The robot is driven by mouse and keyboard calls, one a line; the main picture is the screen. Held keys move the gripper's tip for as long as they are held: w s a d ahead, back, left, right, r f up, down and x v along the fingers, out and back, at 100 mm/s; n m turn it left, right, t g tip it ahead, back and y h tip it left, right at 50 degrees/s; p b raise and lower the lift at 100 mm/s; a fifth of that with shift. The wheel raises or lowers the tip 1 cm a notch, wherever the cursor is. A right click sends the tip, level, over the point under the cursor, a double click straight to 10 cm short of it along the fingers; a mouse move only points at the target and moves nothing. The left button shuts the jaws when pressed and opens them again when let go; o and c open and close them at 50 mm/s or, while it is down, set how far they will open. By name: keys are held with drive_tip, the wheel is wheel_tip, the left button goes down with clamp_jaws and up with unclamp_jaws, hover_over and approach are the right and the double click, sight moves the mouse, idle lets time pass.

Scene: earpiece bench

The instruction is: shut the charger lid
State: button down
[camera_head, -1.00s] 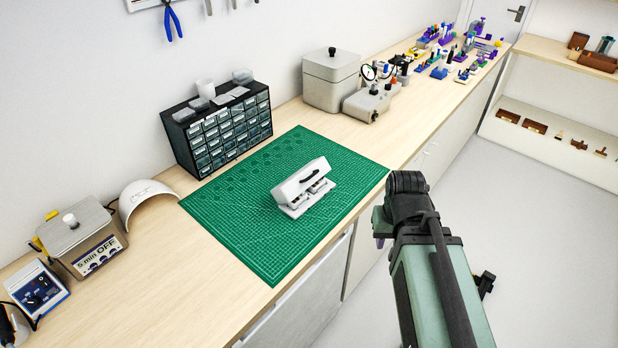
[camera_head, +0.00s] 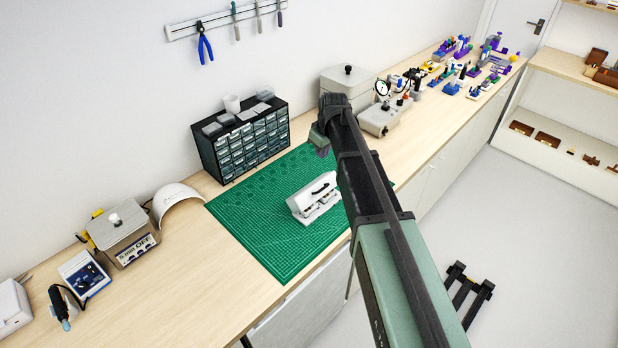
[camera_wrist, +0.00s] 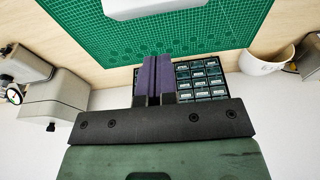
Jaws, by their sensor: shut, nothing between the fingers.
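The white charger (camera_head: 304,206) stands on the green cutting mat (camera_head: 262,232), near its front edge. Its lid (camera_head: 312,190) is raised and tilted over the base, with a gap at the front where small parts show. A dark curved mark is on the lid. In the wrist view a white part of the charger (camera_wrist: 138,8) shows at the top edge, cut off. My gripper (camera_wrist: 155,65) is shut and empty, with its purple fingers side by side. In the head view my arm's end is above the mat, apart from the charger, and the fingertips are hard to make out.
A drawer cabinet (camera_head: 240,150) with small boxes and a cup on top stands behind the mat. A grey lidded box (camera_head: 345,88) and a gauge device (camera_head: 380,118) stand to the right. A white curved shell (camera_head: 176,199) lies left of the mat. The mat's left part is clear.

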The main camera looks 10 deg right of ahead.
drive_tip(key=b, duration=1)
hover_over(323, 189)
drive_tip(key=w+a, duration=0.2)
drive_tip(key=w, duration=0.1)
drive_tip(key=f, duration=1)
drive_tip(key=shift+s+d+f, duration=0.2)
drive_tip(key=f+b, duration=0.1)
drive_tip(key=s+f+b, duration=0.1)
drive_tip(key=shift+s+d+f+b, duration=0.1)
drive_tip(key=shift+d+f+b, duration=0.1)
drive_tip(key=shift+d+b, duration=0.15)
drive_tip(key=shift+s+d+f, duration=0.25)
drive_tip(key=shift+s, duration=0.05)
drive_tip(key=shift+r, duration=0.1)
drive_tip(key=shift+s+d+f+t+y+b, duration=0.25)
drive_tip(key=shift+s+t+y+b, duration=0.1)
drive_tip(key=shift+b, duration=0.15)
